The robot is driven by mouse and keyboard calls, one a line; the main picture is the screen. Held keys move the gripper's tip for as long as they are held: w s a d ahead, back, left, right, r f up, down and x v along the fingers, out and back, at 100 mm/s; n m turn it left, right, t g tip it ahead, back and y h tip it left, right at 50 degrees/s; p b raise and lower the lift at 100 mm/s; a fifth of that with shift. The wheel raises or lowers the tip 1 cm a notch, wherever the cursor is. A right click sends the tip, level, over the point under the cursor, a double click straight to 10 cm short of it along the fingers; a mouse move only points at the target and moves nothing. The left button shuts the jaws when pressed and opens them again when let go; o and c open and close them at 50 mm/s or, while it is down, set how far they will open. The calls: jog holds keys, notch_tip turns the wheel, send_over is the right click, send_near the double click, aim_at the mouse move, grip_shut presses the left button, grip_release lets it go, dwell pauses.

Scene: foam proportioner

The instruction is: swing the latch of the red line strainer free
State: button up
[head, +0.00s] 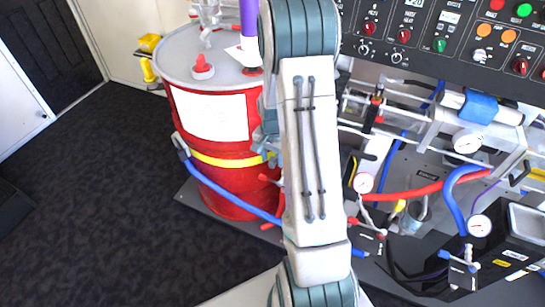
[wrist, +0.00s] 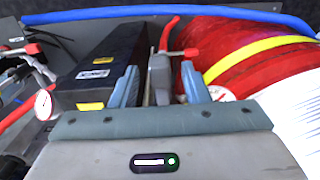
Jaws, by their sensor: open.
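My gripper (wrist: 160,70) is open in the wrist view, with one blue-grey finger on each side. A grey upright fitting (wrist: 161,84) with red handles beside it shows between the fingers; I cannot tell whether either finger touches it. In the head view my arm covers most of my gripper. A red line (head: 408,193) runs across the piping at the right, with a grey cylindrical fitting (head: 415,213) under it. I cannot tell for sure which fitting is the red line strainer, and I cannot make out its latch.
A red drum (head: 215,178) with a yellow band stands left of my arm, with a blue hose (head: 225,190) across its front. A control panel (head: 440,45) hangs above gauges and pipes at the right. Dark carpet (head: 90,200) at the left is clear.

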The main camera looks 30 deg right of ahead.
grip_shut()
jog(key=shift+s+d+n+b, duration=0.3)
jog(key=shift+d+n, duration=0.5)
jog(key=shift+n, duration=1.5)
jog(key=shift+s+d+n+b, duration=0.25)
jog(key=shift+d+n, duration=0.55)
jog(key=shift+n, duration=1.5)
jog(key=shift+s+d+n+b, duration=0.3)
jog(key=shift+d+n, duration=0.5)
jog(key=shift+n, duration=1.5)
jog(key=shift+w, duration=0.15)
grip_release()
